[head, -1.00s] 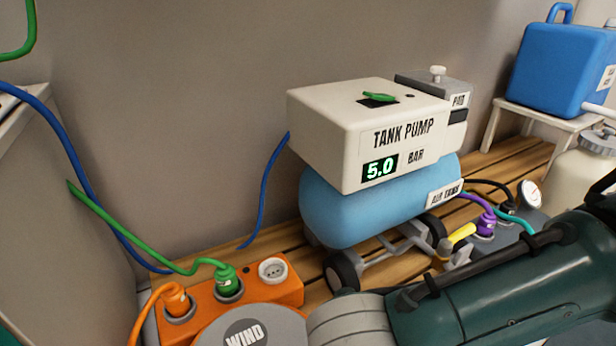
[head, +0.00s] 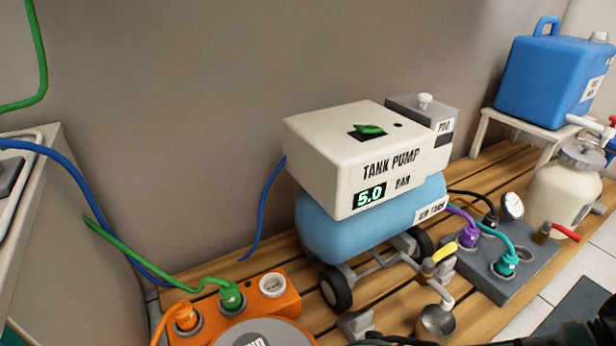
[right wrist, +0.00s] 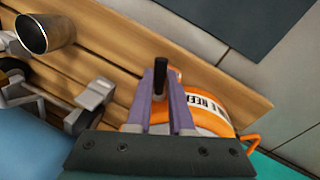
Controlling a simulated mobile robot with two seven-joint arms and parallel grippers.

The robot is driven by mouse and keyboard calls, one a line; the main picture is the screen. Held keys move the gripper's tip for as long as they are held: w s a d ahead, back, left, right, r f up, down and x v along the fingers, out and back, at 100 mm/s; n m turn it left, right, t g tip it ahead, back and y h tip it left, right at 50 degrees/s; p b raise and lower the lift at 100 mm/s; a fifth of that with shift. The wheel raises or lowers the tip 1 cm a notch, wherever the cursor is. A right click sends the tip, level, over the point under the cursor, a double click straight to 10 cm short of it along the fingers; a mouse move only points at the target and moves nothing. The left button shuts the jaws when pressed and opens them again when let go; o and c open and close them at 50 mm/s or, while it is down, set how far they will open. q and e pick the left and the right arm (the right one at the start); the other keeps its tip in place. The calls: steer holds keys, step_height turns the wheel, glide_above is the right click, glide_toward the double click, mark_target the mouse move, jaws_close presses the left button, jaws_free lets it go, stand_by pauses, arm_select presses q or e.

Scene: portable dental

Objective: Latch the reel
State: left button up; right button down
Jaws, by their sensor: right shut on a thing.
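The orange cable reel (right wrist: 212,112) shows in the right wrist view, with part of its label readable. In the head view, the reel's grey disc (head: 262,338) marked WIND is cut off at the bottom edge, beside the orange socket block (head: 290,302). My right gripper (right wrist: 159,100) has purple fingers close together over the reel, shut on a dark upright knob (right wrist: 160,72). The fingers hide the knob's lower part and much of the reel, so I cannot see a latch. My left gripper is not in view.
The tank pump (head: 340,140) sits on the blue air tank (head: 350,225) behind the reel. A metal cup (head: 435,323) and a grey manifold (head: 515,262) stand to the right on the slatted wood (head: 480,180). Green and orange plugs sit in the sockets.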

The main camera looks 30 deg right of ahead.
steer(key=n, duration=0.1)
steer(key=d+n, duration=0.1)
steer(key=n, duration=0.1)
steer(key=shift+w+r+p, duration=0.1)
steer(key=shift+w+p, duration=0.1)
steer(key=shift+p, duration=0.15)
steer(key=w+n, duration=0.1)
steer(key=n, duration=0.2)
steer(key=w+d+n+y, duration=0.1)
steer(key=n, duration=0.3)
steer(key=w+n+t+y, duration=0.1)
steer(key=n, duration=0.2)
steer(key=shift+d+n, duration=0.25)
steer(key=shift+n, duration=0.15)
steer(key=c, duration=0.8)
jaws_free()
